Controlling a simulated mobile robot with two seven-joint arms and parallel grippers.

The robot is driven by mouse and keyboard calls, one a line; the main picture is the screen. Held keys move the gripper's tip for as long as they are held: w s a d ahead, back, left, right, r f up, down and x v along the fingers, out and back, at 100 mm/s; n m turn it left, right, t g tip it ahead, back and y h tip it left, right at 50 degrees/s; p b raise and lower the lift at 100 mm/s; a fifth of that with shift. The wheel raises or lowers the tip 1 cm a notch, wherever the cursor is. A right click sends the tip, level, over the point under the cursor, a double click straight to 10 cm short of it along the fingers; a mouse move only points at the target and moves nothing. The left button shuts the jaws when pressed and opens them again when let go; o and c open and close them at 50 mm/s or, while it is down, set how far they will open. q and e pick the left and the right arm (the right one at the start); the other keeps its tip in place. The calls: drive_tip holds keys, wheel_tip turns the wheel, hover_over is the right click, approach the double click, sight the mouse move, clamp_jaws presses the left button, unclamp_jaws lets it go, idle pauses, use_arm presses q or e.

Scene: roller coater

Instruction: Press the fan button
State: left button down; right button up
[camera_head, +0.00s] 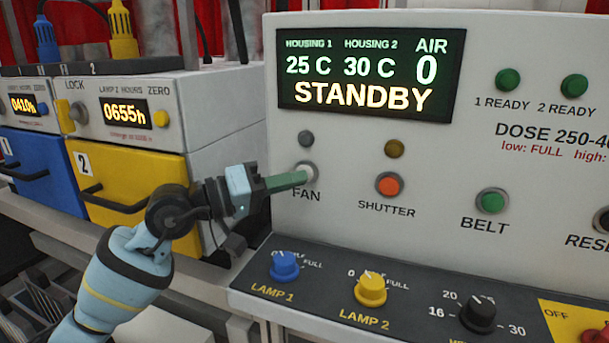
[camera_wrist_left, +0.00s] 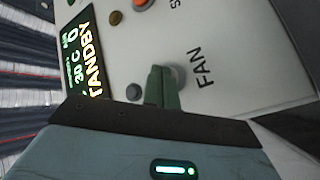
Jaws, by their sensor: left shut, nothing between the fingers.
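The fan button (camera_head: 309,171) is a pale round button above the FAN label on the white control panel. My left gripper (camera_head: 303,178) is shut, with its green fingertips at the button, partly covering it. I cannot tell for sure whether they touch it. In the left wrist view the shut green fingers (camera_wrist_left: 163,72) overlap the fan button (camera_wrist_left: 178,77), whose edge shows beside them. The small lamp (camera_head: 306,138) above the button is dark grey. The display (camera_head: 370,75) reads STANDBY and AIR 0. My right gripper is not in view.
The orange shutter button (camera_head: 389,185) and green belt button (camera_head: 491,201) lie to the right. Below, the sloped ledge carries the blue lamp 1 knob (camera_head: 285,266) and yellow lamp 2 knob (camera_head: 370,289). A yellow drawer (camera_head: 131,189) with a black handle stands at left.

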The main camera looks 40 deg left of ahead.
use_arm(q)
drive_tip(key=shift+s+d, duration=0.1)
drive_tip(key=shift+s, duration=0.45)
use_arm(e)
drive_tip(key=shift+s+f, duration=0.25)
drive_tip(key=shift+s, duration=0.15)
use_arm(q)
drive_tip(key=s, duration=0.2)
drive_tip(key=s+d+b, duration=0.1)
drive_tip(key=s, duration=0.1)
drive_tip(key=shift+s+d, duration=0.1)
drive_tip(key=shift+s, duration=0.3)
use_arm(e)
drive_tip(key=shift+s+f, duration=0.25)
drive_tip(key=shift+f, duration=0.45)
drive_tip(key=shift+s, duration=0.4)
